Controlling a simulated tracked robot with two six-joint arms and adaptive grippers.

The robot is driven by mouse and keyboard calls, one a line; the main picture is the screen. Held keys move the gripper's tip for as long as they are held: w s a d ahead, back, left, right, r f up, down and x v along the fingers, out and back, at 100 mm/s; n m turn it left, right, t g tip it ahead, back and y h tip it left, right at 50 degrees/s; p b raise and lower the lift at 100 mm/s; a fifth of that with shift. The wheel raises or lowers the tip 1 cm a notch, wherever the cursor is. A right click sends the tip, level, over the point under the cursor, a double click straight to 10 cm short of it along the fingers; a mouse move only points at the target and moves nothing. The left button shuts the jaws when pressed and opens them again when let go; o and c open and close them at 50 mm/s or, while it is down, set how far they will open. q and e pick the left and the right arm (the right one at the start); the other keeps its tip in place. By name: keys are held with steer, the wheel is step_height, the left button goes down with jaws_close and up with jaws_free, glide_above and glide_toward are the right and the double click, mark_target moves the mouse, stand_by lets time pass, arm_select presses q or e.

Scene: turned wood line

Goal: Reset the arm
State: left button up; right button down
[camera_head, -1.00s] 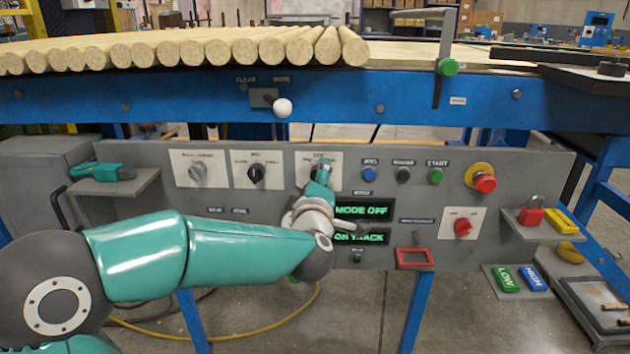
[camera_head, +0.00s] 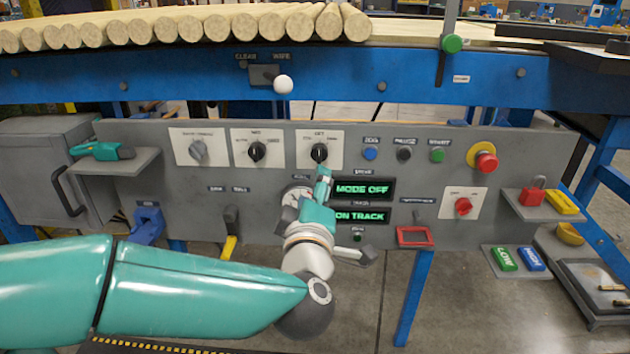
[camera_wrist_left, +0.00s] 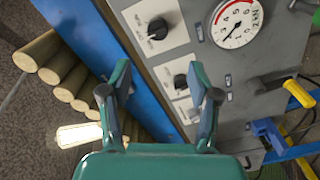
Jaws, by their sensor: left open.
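My left arm reaches in from the left in the head view. Its left gripper (camera_head: 322,184) is in front of the grey control panel (camera_head: 250,192), just left of the green "MODE OFF" display (camera_head: 363,189), and partly covers a round dial behind it. In the left wrist view the left gripper (camera_wrist_left: 160,88) has its two fingers spread apart with nothing between them. Beyond the fingers are the panel's black knobs (camera_wrist_left: 158,29) and a gauge (camera_wrist_left: 236,24) with a red arc. My right gripper is in neither view.
Wooden poles (camera_head: 190,24) lie on the blue frame (camera_head: 180,88) above the panel. A white ball-ended lever (camera_head: 283,84) sticks out from the frame. A red mushroom button (camera_head: 485,161) and a shelf with a red padlock (camera_head: 532,195) are at the right.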

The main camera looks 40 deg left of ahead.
arm_select(q)
steer(key=shift+s, duration=0.1)
stand_by(0.4)
step_height(320, 180, down, 33)
steer(key=w+d+m+g+h, duration=0.2)
steer(key=w+m+g+h, duration=0.1)
steer(key=m+g+h, duration=0.3)
steer(key=s+d+f+m+g+h, duration=0.35)
steer(key=s+d+f, duration=0.3)
steer(key=f, duration=0.25)
steer(key=s+d+f+m+g+h, duration=0.2)
steer(key=s+d+f+m, duration=0.25)
steer(key=s+f, duration=0.4)
steer(key=s+d+m+g+h, duration=0.2)
steer(key=s+d+m+g, duration=0.1)
steer(key=s+d, duration=0.15)
step_height(320, 180, up, 37)
steer(key=p, duration=3.9)
steer(key=shift+s+r, duration=0.15)
steer(key=shift+s, duration=0.3)
